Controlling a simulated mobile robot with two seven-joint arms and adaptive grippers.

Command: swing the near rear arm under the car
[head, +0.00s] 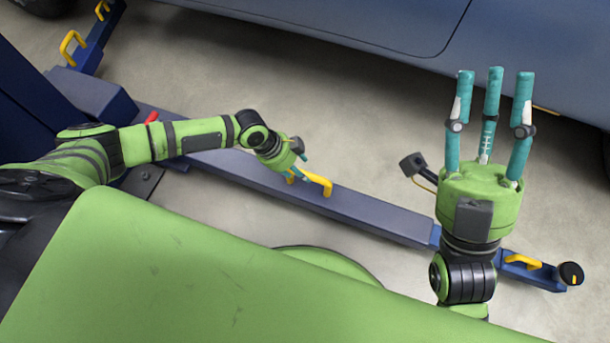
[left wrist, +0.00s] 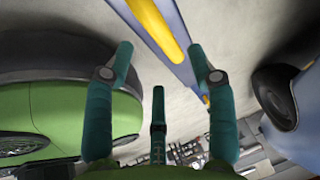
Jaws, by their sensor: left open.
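The near lift arm (head: 375,216) is a long blue beam running from the left down to the lower right, with a round black pad (head: 571,273) at its outer end. A yellow handle (head: 318,183) stands on its middle. My left gripper (head: 303,172) is at this handle, its fingers partly hidden by the wrist. In the left wrist view the fingers (left wrist: 160,62) are spread and the yellow handle (left wrist: 157,30) shows just beyond them, not gripped. My right gripper (head: 494,85) is raised, empty, its three fingers spread. The blue-grey car (head: 350,22) is beyond the arm.
A second yellow handle (head: 522,262) sits near the pad. The blue lift post (head: 30,105) stands at the left, with another blue arm (head: 95,35) carrying a yellow handle behind it. Bare concrete floor (head: 270,80) lies between the near arm and the car.

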